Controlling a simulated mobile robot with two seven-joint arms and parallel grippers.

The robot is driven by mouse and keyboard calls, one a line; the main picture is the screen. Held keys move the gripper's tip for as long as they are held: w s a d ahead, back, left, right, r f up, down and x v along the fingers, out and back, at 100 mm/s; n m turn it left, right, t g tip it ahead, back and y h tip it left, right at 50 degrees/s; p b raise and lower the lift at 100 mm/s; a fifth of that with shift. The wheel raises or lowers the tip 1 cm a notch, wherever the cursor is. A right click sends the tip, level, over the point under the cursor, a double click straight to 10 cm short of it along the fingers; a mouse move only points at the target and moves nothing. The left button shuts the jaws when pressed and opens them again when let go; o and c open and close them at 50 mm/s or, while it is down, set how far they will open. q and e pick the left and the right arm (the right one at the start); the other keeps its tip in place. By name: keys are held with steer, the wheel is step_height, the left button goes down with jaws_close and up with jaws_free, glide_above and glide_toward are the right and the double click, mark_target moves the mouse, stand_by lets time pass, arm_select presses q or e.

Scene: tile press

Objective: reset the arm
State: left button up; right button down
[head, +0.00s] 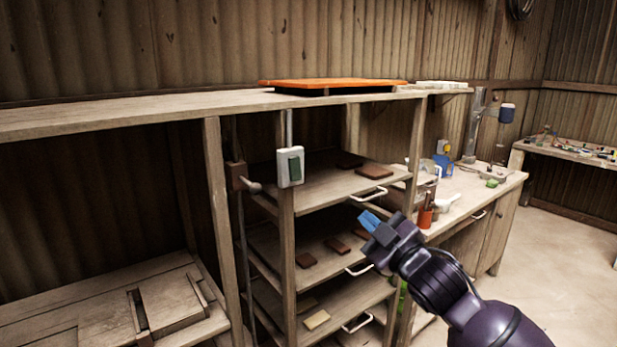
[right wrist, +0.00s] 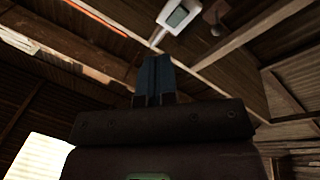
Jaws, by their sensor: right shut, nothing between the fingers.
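My right arm comes in from the lower right in the head view. Its gripper (head: 369,220) has blue fingertips and is held in the air in front of the shelf unit, pointing up and left. The fingers are shut with nothing between them. In the right wrist view the blue fingers (right wrist: 154,75) stand side by side and touch. They point up toward the white switch box (right wrist: 178,14), apart from it. My left gripper is not in view.
A shelf unit with pull-out trays (head: 330,190) holds several brown tiles. The switch box (head: 290,167) with a green rocker hangs on its post. An orange board (head: 335,83) lies on top. A workbench (head: 470,195) stands behind at right; the floor (head: 545,270) at right is clear.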

steer(key=s+d+f+m+h, duration=0.2)
steer(key=d+f+m, duration=0.1)
steer(key=f, duration=0.4)
steer(key=s+d+f+m+h, duration=0.2)
steer(key=s+d+f+m, duration=0.1)
steer(key=f, duration=0.4)
steer(key=s+d+f+m+g+h, duration=0.2)
steer(key=s+d+f, duration=0.1)
steer(key=s+f, duration=0.5)
steer(key=s+d+f+m+g+h, duration=0.2)
steer(key=s+d+f+m, duration=0.1)
steer(key=s+f, duration=0.6)
steer(key=s+d+f+m+g+h, duration=0.1)
steer(key=s+d+f, duration=0.3)
steer(key=s+f, duration=0.4)
steer(key=shift+s+f+m+g+h, duration=0.25)
steer(key=shift+f+m+g+h, duration=0.2)
steer(key=shift+m, duration=0.25)
